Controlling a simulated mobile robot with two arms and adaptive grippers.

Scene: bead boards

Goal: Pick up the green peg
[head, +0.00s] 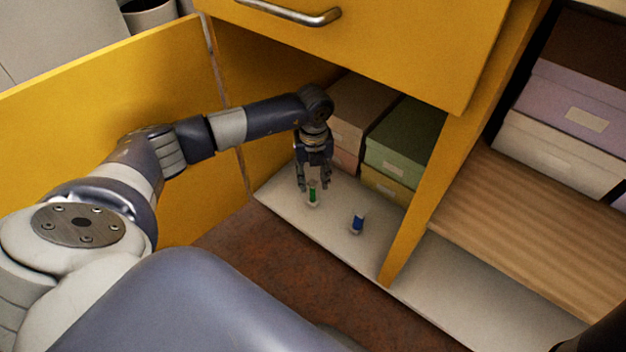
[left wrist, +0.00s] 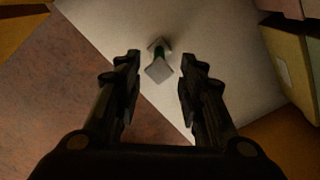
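The green peg (head: 312,190) stands on the pale cabinet floor (head: 290,204), with light grey ends. My left gripper (head: 314,187) reaches down at it from above, open, with a finger to either side in the head view. In the left wrist view the peg's green middle (left wrist: 160,53) shows partly behind its grey square end, in the gap between the open fingertips (left wrist: 160,62). Space shows between the peg and both fingers. I cannot tell how far below the tips it is.
A blue peg (head: 358,222) stands to the right on the same floor. Green (head: 405,140) and tan boxes are close behind the gripper. A yellow divider (head: 425,195) stands to the right, a yellow drawer (head: 400,40) overhangs above, and an open yellow door (head: 90,110) is at left.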

